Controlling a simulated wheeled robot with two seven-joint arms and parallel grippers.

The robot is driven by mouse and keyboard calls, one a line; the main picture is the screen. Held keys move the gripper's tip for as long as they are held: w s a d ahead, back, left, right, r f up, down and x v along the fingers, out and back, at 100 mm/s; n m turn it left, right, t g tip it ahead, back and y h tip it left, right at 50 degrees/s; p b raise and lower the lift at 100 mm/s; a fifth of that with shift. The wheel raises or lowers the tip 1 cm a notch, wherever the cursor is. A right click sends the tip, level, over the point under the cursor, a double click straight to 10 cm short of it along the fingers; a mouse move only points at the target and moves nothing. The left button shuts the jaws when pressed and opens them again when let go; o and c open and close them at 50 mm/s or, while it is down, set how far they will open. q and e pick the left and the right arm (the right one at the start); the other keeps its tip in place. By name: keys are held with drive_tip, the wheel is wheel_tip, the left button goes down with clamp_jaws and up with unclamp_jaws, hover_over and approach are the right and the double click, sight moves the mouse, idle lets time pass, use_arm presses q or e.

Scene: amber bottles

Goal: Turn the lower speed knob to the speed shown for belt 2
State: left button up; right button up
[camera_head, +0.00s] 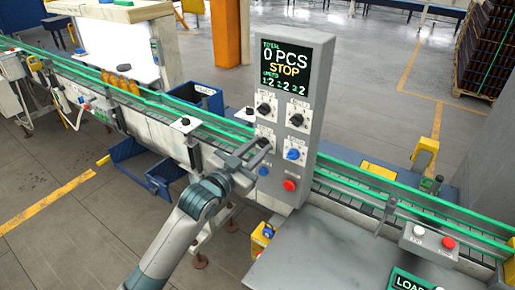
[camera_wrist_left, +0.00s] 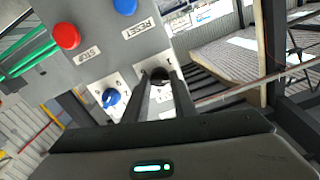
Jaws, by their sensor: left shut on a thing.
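The grey control panel (camera_head: 276,200) stands upright beside the conveyor. Its screen (camera_head: 283,68) reads "0 PCS" and "STOP" above a small line of figures, seemingly with several 2s but too small to read surely. My left gripper (camera_head: 262,146) is at the panel's lower left knob, shut on it. In the left wrist view the fingers (camera_wrist_left: 165,88) close around this dark knob (camera_wrist_left: 158,74); its pointer is hidden. A blue knob (camera_head: 292,154) sits to its right. It also shows in the left wrist view (camera_wrist_left: 111,97). My right gripper is out of view.
Two black knobs (camera_head: 264,108) (camera_head: 297,120) sit above. A blue button (camera_head: 263,171) and a red button (camera_head: 289,185) sit below. The conveyor (camera_head: 351,187) runs behind the panel. Amber bottles (camera_head: 124,84) stand on it at left.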

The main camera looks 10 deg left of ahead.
use_arm(q)
drive_tip(key=o, duration=1.1)
drive_tip(key=shift+c, duration=0.2)
drive_tip(key=shift+s, duration=0.1)
drive_tip(key=shift+s+a+f+b, duration=0.1)
drive_tip(key=shift+s+a+b, duration=0.15)
drive_tip(key=shift+s+b, duration=0.15)
drive_tip(key=b+v, duration=0.6)
drive_tip(key=v, duration=1)
drive_tip(key=shift+s, duration=0.15)
